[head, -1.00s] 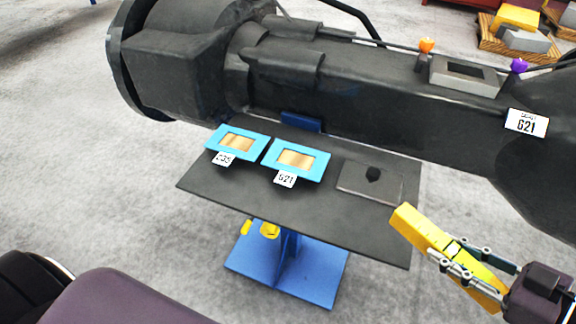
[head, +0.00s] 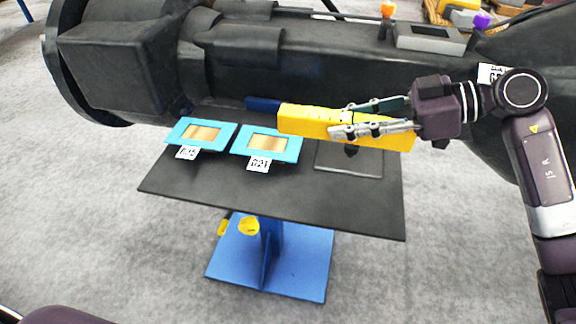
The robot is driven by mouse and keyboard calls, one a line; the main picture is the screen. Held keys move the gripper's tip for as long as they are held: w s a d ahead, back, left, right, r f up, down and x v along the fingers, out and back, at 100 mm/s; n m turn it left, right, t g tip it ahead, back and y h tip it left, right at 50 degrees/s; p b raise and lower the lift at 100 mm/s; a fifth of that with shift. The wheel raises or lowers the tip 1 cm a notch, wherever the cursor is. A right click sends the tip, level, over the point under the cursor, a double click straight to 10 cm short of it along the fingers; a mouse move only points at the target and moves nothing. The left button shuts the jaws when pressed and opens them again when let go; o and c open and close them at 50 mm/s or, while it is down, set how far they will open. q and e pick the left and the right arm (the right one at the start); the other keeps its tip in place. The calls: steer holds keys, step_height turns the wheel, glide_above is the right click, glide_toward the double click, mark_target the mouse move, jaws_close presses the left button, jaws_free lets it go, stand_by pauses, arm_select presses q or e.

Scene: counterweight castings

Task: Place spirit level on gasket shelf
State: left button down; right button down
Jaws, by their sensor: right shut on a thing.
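The spirit level is a long yellow bar (head: 300,121) in the head view, held roughly level above the right part of the dark shelf (head: 210,190). My right gripper (head: 350,122) is shut around the bar's middle. The bar partly hides a grey plate (head: 345,160) with a dark mark on the shelf's right side. The bar's left end is close to the right light-blue frame; I cannot tell its exact height above the shelf. My left gripper is not in view.
Two light-blue gasket frames (head: 200,133) (head: 268,144) with white tags lie on the shelf's left half. A large black casting (head: 300,55) runs behind the shelf. The shelf's front strip is bare. A blue stand (head: 265,260) is below.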

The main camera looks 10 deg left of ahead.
mark_target(333, 201)
step_height(333, 201, down, 20)
steer(key=shift+r, duration=0.2)
stand_by(0.4)
steer(key=c, duration=1.5)
jaws_free()
steer(key=shift+f, duration=0.15)
steer(key=shift+c, duration=0.2)
steer(key=shift+d, duration=0.1)
steer(key=b+v, duration=0.1)
steer(key=v, duration=1.1)
